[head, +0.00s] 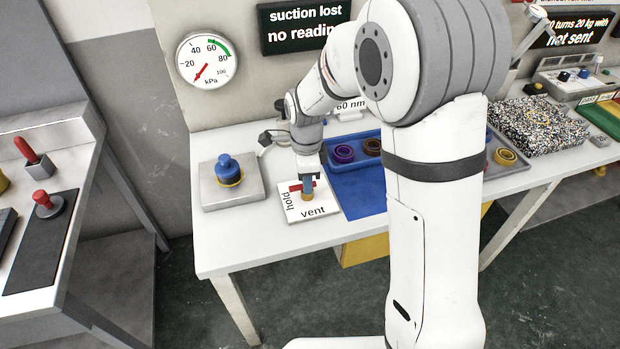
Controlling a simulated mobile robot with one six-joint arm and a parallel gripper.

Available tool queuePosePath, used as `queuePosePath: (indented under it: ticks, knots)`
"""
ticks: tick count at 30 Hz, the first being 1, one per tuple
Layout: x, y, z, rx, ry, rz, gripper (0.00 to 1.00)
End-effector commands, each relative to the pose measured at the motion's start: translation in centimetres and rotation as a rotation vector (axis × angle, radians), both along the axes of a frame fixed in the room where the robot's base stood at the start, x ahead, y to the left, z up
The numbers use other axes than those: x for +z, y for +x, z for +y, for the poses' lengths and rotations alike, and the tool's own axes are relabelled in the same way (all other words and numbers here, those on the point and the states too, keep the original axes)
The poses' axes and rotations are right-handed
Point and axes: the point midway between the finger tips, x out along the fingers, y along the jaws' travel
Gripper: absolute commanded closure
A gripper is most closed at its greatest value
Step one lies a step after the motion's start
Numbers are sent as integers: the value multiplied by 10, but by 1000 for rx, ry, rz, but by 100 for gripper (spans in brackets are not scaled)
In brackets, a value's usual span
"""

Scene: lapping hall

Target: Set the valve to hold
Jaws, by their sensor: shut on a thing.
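The valve is on a white plate (325,199) near the front of the bench, marked "hold" along its left side and "vent" along its front edge. Its red handle (294,187) shows on both sides of my gripper (306,190), which reaches down from above and is shut on it. A brass-coloured part shows just below the fingers. The fingers hide the handle's middle, so I cannot tell exactly which mark it points to. The gauge (204,61) on the back panel has its red needle at the low end. The display (305,26) reads "suction lost", "no reading".
A blue knob (228,170) stands on a grey metal block (251,190) left of the valve. A blue tray (356,202) with coloured rings is close on the right. A side bench (50,284) with red levers stands at far left.

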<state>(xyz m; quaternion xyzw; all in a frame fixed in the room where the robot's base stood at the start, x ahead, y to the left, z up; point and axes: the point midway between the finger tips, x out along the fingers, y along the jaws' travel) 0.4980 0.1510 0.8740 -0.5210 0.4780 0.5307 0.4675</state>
Motion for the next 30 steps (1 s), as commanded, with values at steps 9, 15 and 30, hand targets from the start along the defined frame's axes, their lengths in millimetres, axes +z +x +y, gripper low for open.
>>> queuePosePath:
  ticks: [9, 15, 30]
  knots:
    - [3, 3, 3, 1, 6, -13, 73]
    - [2, 2, 2, 2, 4, -9, 57]
    - [36, 3, 1, 2, 4, -9, 57]
